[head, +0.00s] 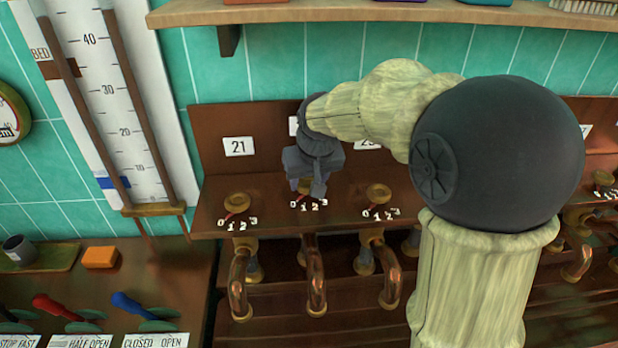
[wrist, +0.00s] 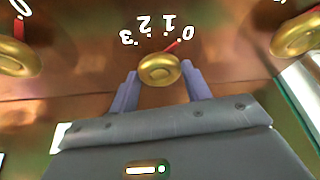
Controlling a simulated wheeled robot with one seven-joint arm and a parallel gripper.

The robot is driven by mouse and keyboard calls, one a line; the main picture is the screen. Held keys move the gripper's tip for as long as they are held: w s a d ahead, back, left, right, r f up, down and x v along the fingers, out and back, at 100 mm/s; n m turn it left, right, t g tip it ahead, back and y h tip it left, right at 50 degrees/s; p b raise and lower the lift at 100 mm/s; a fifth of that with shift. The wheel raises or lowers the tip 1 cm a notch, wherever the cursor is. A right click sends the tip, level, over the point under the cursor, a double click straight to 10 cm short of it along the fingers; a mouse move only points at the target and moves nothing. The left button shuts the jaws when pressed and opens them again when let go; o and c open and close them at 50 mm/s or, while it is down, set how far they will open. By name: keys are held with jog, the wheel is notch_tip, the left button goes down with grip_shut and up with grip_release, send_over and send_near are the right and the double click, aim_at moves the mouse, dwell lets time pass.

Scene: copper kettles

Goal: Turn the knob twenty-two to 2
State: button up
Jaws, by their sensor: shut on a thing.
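Knob twenty-two is a round brass knob (wrist: 160,70) in the wrist view, on a brown panel. A scale with 0, 1, 2 and 3 lies beside it. Its red pointer (wrist: 173,48) points toward the 0. My gripper (wrist: 160,77) has one finger on each side of the knob and is shut on it. In the head view my gripper (head: 310,182) hides the knob and most of its number plate. The scale of knob twenty-two (head: 309,206) shows just below the fingers.
Knob twenty-one (head: 237,199) stands to the left and another brass knob (head: 378,193) to the right, each close by. Copper pipes (head: 316,280) curve below the panel. A shelf (head: 380,14) runs above. A tall gauge (head: 115,105) stands at the left.

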jog(key=shift+d+r+n, duration=0.1)
jog(key=shift+n, duration=0.3)
jog(key=shift+w+n+y+p, duration=0.1)
jog(key=shift+n+y+p, duration=0.35)
jog(key=shift+n, duration=0.35)
jog(key=n+g+y, duration=0.1)
jog(key=n, duration=0.2)
jog(key=shift+w+d, duration=0.1)
jog(key=shift+d, duration=0.05)
jog(key=n+g, duration=0.1)
jog(key=n, duration=0.2)
jog(key=n+y+p, duration=0.1)
jog(key=n, duration=0.2)
jog(key=shift+w+g+y, duration=0.15)
jog(key=shift+g+y, duration=0.1)
jog(key=shift+g, duration=0.15)
jog(key=shift+n, duration=0.3)
jog(key=o, duration=1)
jog(key=shift+d, duration=0.1)
